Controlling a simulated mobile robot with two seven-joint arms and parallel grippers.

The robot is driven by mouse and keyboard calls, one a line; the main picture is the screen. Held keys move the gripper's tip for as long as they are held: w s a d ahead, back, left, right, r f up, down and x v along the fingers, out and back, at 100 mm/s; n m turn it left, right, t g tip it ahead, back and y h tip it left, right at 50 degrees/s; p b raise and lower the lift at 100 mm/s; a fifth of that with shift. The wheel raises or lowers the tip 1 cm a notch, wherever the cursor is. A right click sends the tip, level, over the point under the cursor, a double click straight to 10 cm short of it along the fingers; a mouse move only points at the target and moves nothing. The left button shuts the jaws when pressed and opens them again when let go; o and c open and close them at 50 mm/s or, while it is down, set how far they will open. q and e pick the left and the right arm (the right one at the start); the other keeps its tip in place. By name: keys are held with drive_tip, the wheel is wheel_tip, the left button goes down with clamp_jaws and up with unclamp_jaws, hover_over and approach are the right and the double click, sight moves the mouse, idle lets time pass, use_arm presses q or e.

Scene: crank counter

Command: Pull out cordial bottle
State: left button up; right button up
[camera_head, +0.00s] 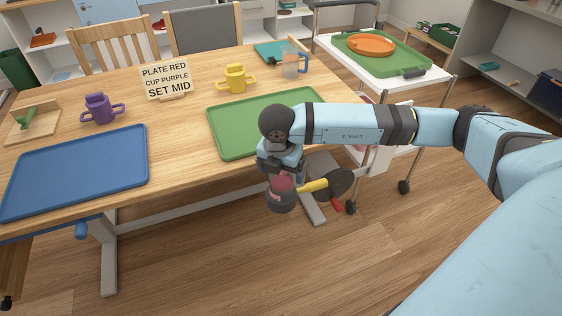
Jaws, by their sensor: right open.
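I see nothing that I can clearly tell is the cordial bottle. My right gripper (309,190) hangs low in front of the table's near edge, below the green tray (228,143). It is open. A dark rounded part with a red top and a yellow bar ending in a dark disc show around its jaws; I cannot tell which of these belong to the gripper. My right arm hides part of the green tray and the table edge. My left gripper is not in view.
The wooden table (178,160) holds a blue tray (80,170), purple cup (100,109), yellow cup (236,79), sign (166,80) and clear jug (293,62). A cart (435,88) with an orange plate (371,44) stands behind right. The front floor is clear.

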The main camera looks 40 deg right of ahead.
drive_tip(key=shift+f, duration=0.15)
drive_tip(key=shift+c, duration=0.3)
drive_tip(key=c, duration=1.1)
drive_tip(key=o, duration=0.3)
drive_tip(key=shift+c, duration=0.9)
drive_tip(key=shift+r+p, duration=0.45)
drive_tip(key=shift+r, duration=0.3)
drive_tip(key=shift+r+p, duration=1.8)
drive_tip(key=shift+r, duration=1.35)
